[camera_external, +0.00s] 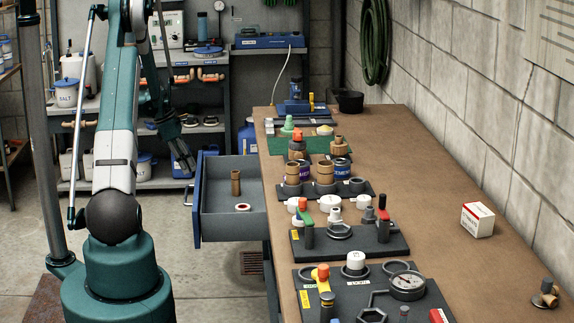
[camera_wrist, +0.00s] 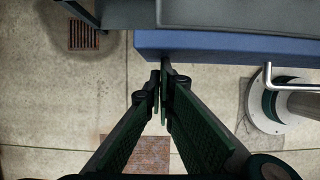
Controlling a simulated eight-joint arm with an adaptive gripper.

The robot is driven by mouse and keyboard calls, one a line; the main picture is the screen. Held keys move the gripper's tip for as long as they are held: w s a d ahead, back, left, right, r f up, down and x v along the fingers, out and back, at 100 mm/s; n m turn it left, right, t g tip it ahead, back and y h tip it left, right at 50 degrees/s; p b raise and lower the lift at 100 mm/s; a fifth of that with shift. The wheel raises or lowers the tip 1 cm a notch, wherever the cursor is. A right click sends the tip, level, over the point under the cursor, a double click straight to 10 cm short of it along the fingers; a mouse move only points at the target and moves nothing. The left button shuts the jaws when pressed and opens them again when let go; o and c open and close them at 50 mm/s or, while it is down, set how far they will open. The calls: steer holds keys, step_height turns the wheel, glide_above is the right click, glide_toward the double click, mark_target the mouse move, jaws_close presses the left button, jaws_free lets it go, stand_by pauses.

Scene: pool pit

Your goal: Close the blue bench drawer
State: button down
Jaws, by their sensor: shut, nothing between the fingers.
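The blue bench drawer (camera_external: 197,203) stands open, pulled out to the left from the wooden bench. Its grey inside holds a brown cylinder (camera_external: 235,182) and a white ring with a red centre (camera_external: 242,207). Its metal handle (camera_external: 187,195) is on the left face. In the wrist view the blue drawer front (camera_wrist: 225,45) crosses the top right, with the handle (camera_wrist: 268,77) at right. My gripper (camera_wrist: 163,88) is shut and empty, its tips close to the edge of the blue front. I cannot tell whether they touch. In the external view my gripper (camera_external: 169,128) is above and left of the drawer.
Grey shelves (camera_external: 205,128) with jars and tools stand behind. Floor left of the drawer is clear. A floor drain (camera_external: 252,263) lies below the drawer.

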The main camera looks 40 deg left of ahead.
glide_above(242, 179)
steer(key=w+d, duration=0.3)
steer(key=shift+w+a, duration=0.1)
steer(key=shift+a, duration=0.1)
steer(key=shift+w+d, duration=0.15)
steer(key=shift+d, duration=0.05)
stand_by(0.4)
steer(key=shift+s+a, duration=0.35)
steer(key=s+a, duration=0.2)
steer(key=shift+s+a, duration=0.25)
steer(key=shift+a, duration=0.1)
steer(key=p+v, duration=0.2)
steer(key=v, duration=0.8)
steer(key=shift+s+a, duration=0.1)
steer(key=shift+r, duration=0.1)
